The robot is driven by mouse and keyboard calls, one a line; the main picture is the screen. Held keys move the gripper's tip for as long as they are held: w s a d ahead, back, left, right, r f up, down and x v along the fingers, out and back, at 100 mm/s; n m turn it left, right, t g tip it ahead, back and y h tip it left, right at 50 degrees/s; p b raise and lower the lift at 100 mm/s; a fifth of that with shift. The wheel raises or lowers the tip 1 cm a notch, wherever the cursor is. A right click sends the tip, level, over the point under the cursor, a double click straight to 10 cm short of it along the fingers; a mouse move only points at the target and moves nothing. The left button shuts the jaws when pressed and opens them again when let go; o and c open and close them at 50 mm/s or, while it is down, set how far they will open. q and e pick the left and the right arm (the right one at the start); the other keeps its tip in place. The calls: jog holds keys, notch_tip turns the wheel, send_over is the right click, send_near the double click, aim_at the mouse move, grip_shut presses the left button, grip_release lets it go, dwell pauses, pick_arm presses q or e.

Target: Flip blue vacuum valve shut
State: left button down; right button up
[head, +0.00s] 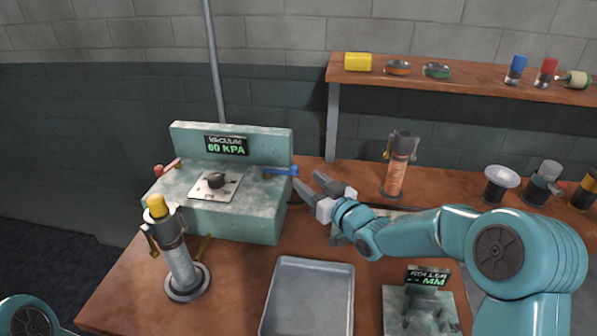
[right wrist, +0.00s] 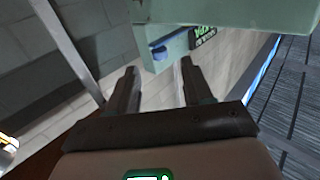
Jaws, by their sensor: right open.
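The vacuum unit (head: 262,222) is a pale green-grey block at the back left of the table, with a display (head: 226,145) reading VACUUM 60 KPA. The blue valve lever (head: 281,171) lies about level at the block's right end, pointing right. In the right wrist view the blue lever (right wrist: 160,52) shows beyond and between the fingers. My right gripper (head: 309,181) is open and empty just right of the lever's tip; its fingers also show in the right wrist view (right wrist: 158,68). It appears apart from the lever. My left gripper is out of view.
A red lever (head: 167,167) and a black knob (head: 216,181) are on the same block. A yellow-topped cylinder (head: 181,265) stands in front. A grey tray (head: 309,298) lies front centre. An orange cylinder (head: 396,170) stands behind my right arm. A shelf (head: 480,89) runs along the wall.

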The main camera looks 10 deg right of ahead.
aim_at(296, 172)
jog(key=x, duration=0.4)
jog(key=shift+w+f+p, duration=0.1)
jog(key=shift+w+p, duration=0.05)
jog(key=shift+p, duration=0.2)
jog(key=shift+w+a, duration=0.1)
jog(key=shift+w, duration=0.05)
jog(key=shift+a, duration=0.1)
